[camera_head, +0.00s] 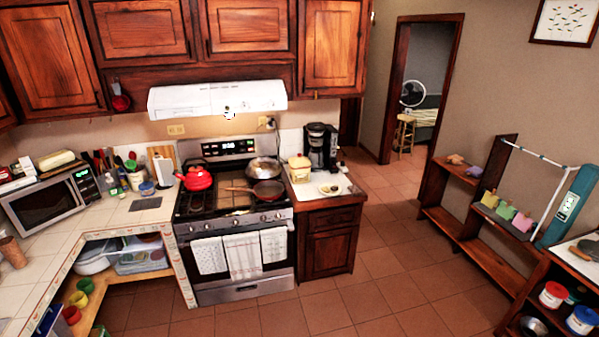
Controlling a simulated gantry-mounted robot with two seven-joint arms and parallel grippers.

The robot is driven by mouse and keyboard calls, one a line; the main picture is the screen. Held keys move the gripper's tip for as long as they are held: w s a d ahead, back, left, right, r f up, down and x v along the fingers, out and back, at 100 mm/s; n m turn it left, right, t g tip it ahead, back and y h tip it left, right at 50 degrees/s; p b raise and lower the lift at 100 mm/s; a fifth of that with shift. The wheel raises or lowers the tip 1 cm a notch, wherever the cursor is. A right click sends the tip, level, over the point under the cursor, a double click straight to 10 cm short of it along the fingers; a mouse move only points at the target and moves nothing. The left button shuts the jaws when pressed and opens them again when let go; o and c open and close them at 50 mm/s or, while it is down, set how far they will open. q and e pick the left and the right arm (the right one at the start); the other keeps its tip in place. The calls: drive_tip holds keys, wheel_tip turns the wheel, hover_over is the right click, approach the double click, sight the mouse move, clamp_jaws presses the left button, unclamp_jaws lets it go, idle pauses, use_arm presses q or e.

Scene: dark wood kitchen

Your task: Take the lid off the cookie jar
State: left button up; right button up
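A small cream jar (300,174), which looks like the cookie jar, stands upright on the short counter (314,199) right of the stove. Its lid (299,161) sits on top, cream with a darker knob; fine detail is too small to tell. Neither of my grippers is in view, and nothing is touching the jar.
A black coffee maker (321,147) stands right behind the jar. A plate (331,189) lies in front of it. The stove left of it holds a red kettle (197,179) and pans (264,169). Floor (330,300) in front is clear; shelves (481,211) stand at right.

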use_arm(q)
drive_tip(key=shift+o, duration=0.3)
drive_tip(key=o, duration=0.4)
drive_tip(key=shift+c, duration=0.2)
